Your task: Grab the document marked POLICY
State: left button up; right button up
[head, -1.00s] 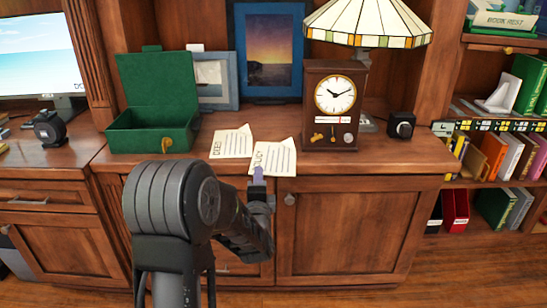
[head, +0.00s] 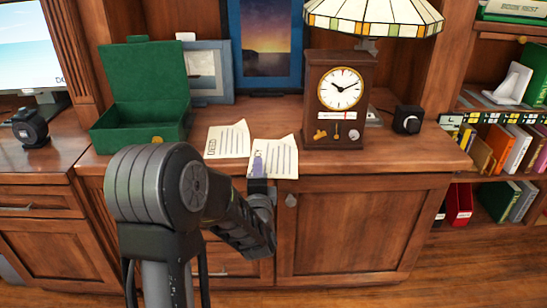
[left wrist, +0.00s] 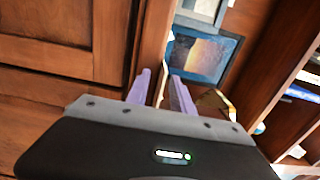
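The POLICY document (head: 282,158) is a cream sheet with printed lines, lying at the front edge of the wooden cabinet top; its marking is covered by my fingers. A similar sheet marked DEED (head: 229,140) lies just left of it. My left gripper (head: 258,162) reaches in at the document's front left side, its purple fingers overlapping the sheet. In the left wrist view the left gripper (left wrist: 158,88) shows its two fingers apart with a gap between them. I cannot tell whether they touch the paper. My right gripper is out of view.
A clock (head: 339,100) stands right of the document, with a stained-glass lamp (head: 375,18) behind. An open green box (head: 140,125) stands at the left. Framed pictures (head: 265,45) lean at the back. Cabinet doors (head: 355,230) lie below the edge.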

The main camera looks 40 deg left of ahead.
pick_arm(q)
grip_shut()
dwell(0.6)
